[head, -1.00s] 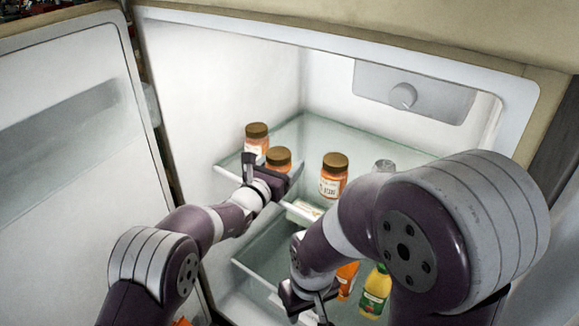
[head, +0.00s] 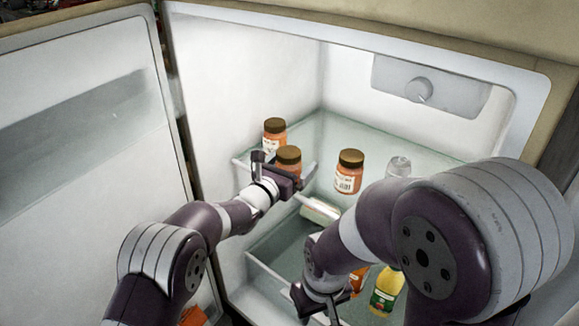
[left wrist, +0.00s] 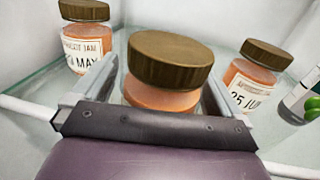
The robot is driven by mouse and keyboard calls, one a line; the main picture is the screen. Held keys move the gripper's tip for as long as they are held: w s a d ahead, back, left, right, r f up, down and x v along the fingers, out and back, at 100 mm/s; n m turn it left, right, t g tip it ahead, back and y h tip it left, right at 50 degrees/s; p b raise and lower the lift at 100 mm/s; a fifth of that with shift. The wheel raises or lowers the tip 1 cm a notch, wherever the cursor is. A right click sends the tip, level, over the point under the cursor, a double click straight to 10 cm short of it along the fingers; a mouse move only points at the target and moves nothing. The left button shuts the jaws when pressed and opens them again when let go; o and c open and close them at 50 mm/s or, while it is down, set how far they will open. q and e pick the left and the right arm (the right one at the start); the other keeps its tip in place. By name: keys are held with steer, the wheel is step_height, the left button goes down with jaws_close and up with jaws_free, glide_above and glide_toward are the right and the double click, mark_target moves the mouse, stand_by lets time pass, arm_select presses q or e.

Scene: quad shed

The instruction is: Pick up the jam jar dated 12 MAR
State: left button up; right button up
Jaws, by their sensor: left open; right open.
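Three jam jars with brown lids stand on the upper glass shelf. The front jar (head: 288,158) is between the open fingers of my left gripper (head: 285,170). In the left wrist view this jar (left wrist: 168,72) is upright in the middle, its label hidden. The back left jar (head: 274,132) reads "MAY" with an unclear day number in the left wrist view (left wrist: 86,40). The right jar (head: 349,172) reads "25 JU" with its end unclear there (left wrist: 250,80). No "12 MAR" is readable. My right gripper (head: 324,305) is open, lower down, partly hidden.
The fridge door (head: 90,170) stands open at the left. A clear bottle (head: 398,167) is on the upper shelf, and a pale packet (head: 320,209) lies near its front. A yellow bottle (head: 386,291) and an orange bottle (head: 358,281) stand below, near my right arm.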

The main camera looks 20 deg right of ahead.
arm_select(q)
steer(key=b+v, duration=0.3)
steer(key=v, duration=0.9)
steer(key=shift+s+a, duration=0.2)
steer(key=shift+a, duration=0.1)
